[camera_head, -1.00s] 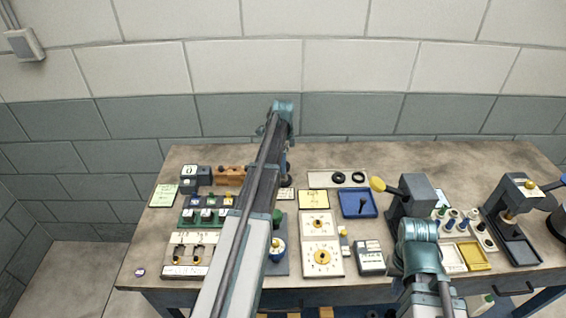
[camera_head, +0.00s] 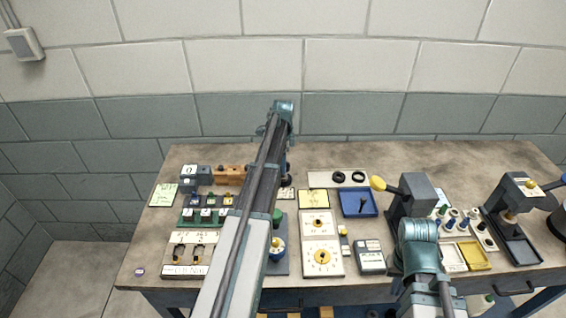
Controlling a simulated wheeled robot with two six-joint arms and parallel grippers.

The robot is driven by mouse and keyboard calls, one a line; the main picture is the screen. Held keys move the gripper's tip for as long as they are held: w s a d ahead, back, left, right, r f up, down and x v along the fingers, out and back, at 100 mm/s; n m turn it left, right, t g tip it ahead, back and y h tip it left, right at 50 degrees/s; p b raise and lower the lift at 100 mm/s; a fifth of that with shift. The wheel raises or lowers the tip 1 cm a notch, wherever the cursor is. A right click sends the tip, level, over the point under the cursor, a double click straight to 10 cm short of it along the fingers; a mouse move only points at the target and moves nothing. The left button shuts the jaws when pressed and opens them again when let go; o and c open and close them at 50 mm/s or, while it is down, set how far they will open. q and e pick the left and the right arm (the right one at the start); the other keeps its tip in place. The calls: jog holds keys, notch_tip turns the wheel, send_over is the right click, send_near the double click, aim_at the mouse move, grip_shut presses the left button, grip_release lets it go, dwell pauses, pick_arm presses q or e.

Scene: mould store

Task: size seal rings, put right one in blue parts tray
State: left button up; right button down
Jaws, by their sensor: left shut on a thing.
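Two black seal rings, a left one (camera_head: 339,177) and a right one (camera_head: 358,177), lie on a pale strip (camera_head: 317,179) whose left end is bare. The blue parts tray (camera_head: 373,206) stands just in front of the strip, with a dark peg-like thing in it. My left gripper (camera_head: 287,178) points down left of the strip, mostly hidden behind my own arm. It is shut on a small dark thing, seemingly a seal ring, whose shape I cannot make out.
Two white dial boards (camera_head: 318,224) stand in front of a yellow card (camera_head: 313,196). A yellow-knobbed press (camera_head: 411,197) is right of the blue tray. Racks of small parts (camera_head: 205,215) fill the left. The bench's back edge is mostly clear.

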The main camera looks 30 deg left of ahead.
pick_arm(q)
jog(key=shift+f+b, duration=0.45)
jog(key=shift+f, duration=0.05)
jog(key=o, duration=1.4)
jog(key=shift+r, duration=0.1)
notch_tip(320, 180, up, 7)
jog(key=p, duration=0.7)
jog(key=shift+r+p, duration=0.2)
jog(key=shift+p, duration=0.1)
jog(key=shift+d, duration=0.1)
